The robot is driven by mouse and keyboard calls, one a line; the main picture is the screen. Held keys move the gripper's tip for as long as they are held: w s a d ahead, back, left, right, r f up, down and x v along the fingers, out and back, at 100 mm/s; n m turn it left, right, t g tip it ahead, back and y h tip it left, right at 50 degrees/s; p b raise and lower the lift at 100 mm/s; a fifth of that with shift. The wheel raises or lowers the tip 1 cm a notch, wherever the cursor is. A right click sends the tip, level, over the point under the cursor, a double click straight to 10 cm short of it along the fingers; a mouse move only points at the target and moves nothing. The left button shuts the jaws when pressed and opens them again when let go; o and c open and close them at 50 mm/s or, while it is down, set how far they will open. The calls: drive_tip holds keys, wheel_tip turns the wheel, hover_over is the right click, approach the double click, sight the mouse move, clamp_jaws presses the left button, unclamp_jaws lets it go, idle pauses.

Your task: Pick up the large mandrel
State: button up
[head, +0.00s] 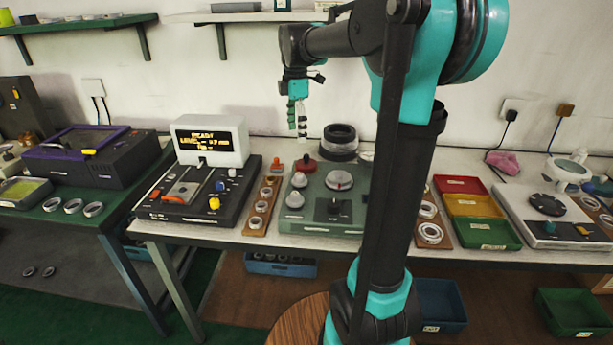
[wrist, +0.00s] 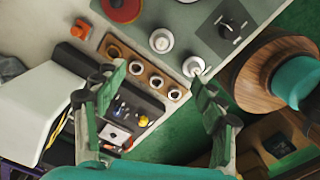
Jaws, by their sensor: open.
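My gripper (head: 297,125) hangs in the air above the back of the table, near the wall. In the wrist view my gripper (wrist: 160,85) has its two green fingers spread wide, with nothing between them. Below it is a green-grey panel (head: 345,225) bearing several silver, knob-like round pieces. One is a wide silver piece (head: 339,180); two smaller ones are the upper piece (head: 299,180) and the lower piece (head: 294,199). The wrist view shows two silver pieces, one farther (wrist: 161,40) and one near the right finger (wrist: 194,66). I cannot tell which piece is the large mandrel.
A wooden rack (head: 253,222) with several rings lies left of the panel, beside a black device with a lit display (head: 208,138). A dark ring stack (head: 340,138) stands behind the panel. Red, yellow and green trays (head: 475,208) stand right of my arm.

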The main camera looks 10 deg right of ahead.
approach(299, 174)
drive_tip(key=f, duration=0.5)
drive_tip(key=shift+w+a+f, duration=0.1)
drive_tip(key=shift+a+f, duration=0.1)
drive_tip(key=shift+d+f, duration=0.15)
drive_tip(key=shift+f, duration=2.7)
clamp_jaws()
drive_tip(key=shift+r, duration=0.1)
wheel_tip(299, 174, up, 27)
